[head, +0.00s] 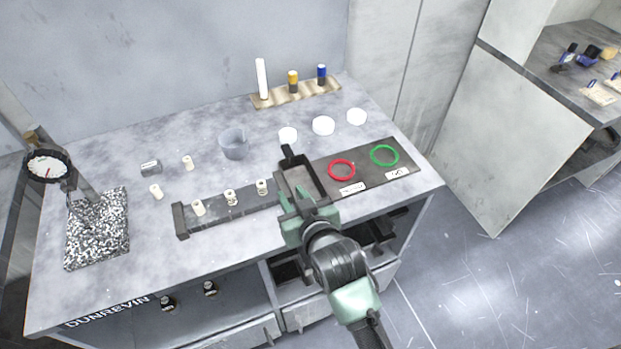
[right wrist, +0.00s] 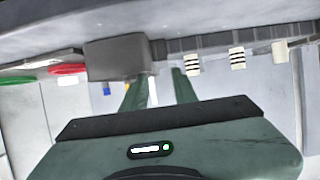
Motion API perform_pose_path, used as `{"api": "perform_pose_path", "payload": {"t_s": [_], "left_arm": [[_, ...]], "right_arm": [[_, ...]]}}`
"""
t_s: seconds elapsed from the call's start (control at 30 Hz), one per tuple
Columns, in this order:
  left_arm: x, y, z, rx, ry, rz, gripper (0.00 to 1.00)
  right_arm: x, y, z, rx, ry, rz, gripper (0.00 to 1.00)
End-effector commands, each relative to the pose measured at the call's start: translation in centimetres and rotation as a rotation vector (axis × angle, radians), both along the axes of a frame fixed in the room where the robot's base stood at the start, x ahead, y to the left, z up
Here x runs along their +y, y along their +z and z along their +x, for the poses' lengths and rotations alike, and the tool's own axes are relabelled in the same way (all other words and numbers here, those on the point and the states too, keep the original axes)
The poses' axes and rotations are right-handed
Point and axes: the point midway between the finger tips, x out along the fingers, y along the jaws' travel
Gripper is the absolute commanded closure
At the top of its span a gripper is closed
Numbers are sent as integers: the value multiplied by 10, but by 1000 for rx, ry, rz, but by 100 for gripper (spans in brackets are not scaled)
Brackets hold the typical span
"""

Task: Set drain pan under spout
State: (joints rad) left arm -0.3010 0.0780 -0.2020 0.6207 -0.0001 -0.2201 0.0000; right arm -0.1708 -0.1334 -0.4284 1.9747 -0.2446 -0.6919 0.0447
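My right gripper (head: 300,200) is over the front middle of the bench, just in front of a dark open-topped pan-like piece (head: 309,176). I take the grey block (right wrist: 117,57) in the right wrist view to be that same piece. It is beside the left finger's tip and partly overlaps it in view; I cannot tell if they touch. The two green fingers (right wrist: 162,75) are apart, with only background between them. No spout can be made out clearly. The gripper hides the pan's near side. My left gripper is not in view.
A dark bar (head: 240,197) carries several white spools left of the pan. A dark plate with a red ring (head: 341,170) and a green ring (head: 384,156) lies right. A beaker (head: 233,144), white discs and a bottle rack stand behind. A dial gauge (head: 48,166) stands far left.

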Motion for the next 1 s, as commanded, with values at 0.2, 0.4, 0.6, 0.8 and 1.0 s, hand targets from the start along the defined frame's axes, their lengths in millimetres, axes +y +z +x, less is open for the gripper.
{"api": "perform_pose_path", "payload": {"t_s": [0.2,0.4,0.6,0.8,1.0], "left_arm": [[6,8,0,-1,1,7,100],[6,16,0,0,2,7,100],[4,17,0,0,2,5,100],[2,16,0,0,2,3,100],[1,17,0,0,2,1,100]], "right_arm": [[2,-2,19,-1,-4,1,72],[7,-10,46,-1,-4,2,72],[10,-16,57,-2,-5,3,72],[10,-16,57,-2,-5,3,75],[10,-16,56,-1,-5,3,100]]}}
